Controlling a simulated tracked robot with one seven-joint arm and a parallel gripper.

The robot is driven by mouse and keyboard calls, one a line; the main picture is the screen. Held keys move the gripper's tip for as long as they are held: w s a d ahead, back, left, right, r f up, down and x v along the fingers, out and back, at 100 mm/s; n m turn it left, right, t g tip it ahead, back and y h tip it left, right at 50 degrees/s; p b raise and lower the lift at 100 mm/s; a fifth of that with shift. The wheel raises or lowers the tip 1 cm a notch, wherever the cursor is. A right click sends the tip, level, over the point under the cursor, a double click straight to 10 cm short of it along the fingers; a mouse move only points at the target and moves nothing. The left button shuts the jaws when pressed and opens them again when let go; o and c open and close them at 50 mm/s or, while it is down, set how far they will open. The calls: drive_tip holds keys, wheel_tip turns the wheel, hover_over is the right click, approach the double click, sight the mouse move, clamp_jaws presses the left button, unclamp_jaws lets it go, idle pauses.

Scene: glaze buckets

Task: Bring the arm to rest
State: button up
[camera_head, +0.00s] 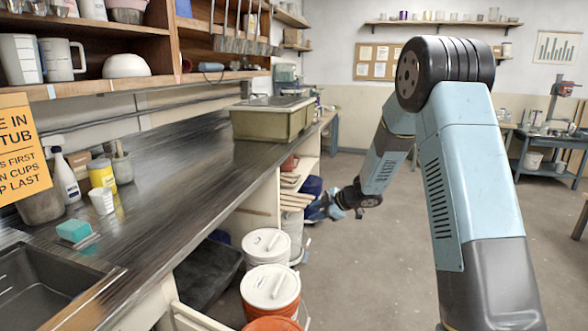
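My arm (470,170) is light blue with dark joints. It rises at the right, bends at a high black joint, and slopes down and left to the middle of the view. My gripper (324,208) is small and far off, low beside the open front of the counter, in front of its shelves. Its fingers are too small to tell whether they are open or shut. I see nothing clearly held in it. Lidded buckets stand below and left of it: an orange one with a white lid (271,287) and a white-lidded one (266,244) behind.
The dark counter (190,175) runs along the left, with a sink (40,290) at its near end and a greenish tub (270,120) at its far end. A black bin (208,272) sits under it. The floor (365,270) right of the buckets is clear. A blue bench (550,150) stands far right.

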drive_tip(key=d+r+m+t+h, duration=0.3)
drive_tip(key=d+r, duration=0.2)
drive_tip(key=r, duration=0.4)
drive_tip(key=s+d+r+m+t+h, duration=0.2)
drive_tip(key=s+d+r+m+h, duration=0.5)
drive_tip(key=s+d+r+m, duration=0.5)
drive_tip(key=s+a+r+m+g, duration=0.1)
drive_tip(key=s+m+g, duration=0.4)
drive_tip(key=s, duration=2.7)
drive_tip(key=shift+s+r+y, duration=0.2)
drive_tip(key=shift+s+y, duration=0.1)
drive_tip(key=shift+y, duration=0.1)
